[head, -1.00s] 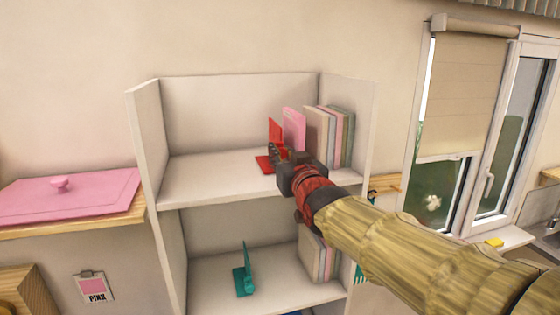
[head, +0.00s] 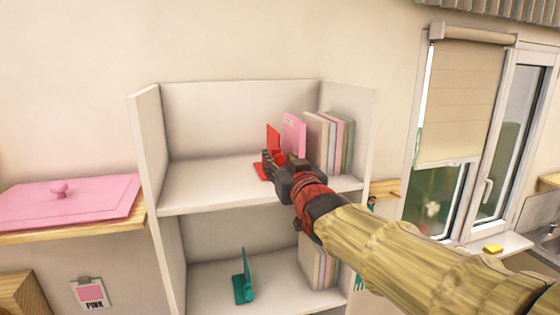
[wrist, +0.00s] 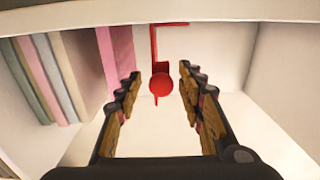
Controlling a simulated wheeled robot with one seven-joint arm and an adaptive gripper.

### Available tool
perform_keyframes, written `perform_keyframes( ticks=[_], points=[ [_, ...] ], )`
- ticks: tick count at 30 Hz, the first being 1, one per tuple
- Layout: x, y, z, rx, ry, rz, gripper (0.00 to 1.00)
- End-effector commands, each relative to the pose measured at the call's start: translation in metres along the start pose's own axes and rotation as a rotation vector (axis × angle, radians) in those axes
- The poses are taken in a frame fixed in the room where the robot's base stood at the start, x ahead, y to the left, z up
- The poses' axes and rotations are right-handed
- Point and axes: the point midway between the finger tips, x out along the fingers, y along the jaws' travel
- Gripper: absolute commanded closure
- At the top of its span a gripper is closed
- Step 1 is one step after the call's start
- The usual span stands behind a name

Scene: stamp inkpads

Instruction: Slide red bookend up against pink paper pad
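The red bookend (head: 273,138) stands upright on the upper shelf, left of the pink paper pad (head: 294,134). In the wrist view the bookend (wrist: 160,84) shows a round knob and an upright plate, and a narrow gap separates it from the pink pad (wrist: 117,54). My gripper (wrist: 159,74) is open, with one finger on each side of the knob. Neither finger clearly touches it. In the head view my gripper (head: 274,160) hides the bookend's lower part.
Several books (head: 330,138) stand right of the pink pad, near the shelf's right wall. The upper shelf (head: 212,183) is clear to the left. A teal bookend (head: 244,280) stands on the lower shelf. A pink lid (head: 70,203) lies on the left counter.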

Motion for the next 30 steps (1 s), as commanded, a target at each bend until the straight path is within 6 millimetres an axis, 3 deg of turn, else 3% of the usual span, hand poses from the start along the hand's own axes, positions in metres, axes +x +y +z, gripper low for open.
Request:
perform_keyframes(
  ticks=[18, 24, 30],
  points=[
    [-0.098, 0.0, -0.001, 0.0, 0.002, 0.0, 0.61],
    [-0.113, 0.001, 0.0, 0.0, 0.001, 0.0, 0.61],
    [-0.116, 0.001, 0.001, 0.0, -0.001, 0.0, 0.61]
  ],
)
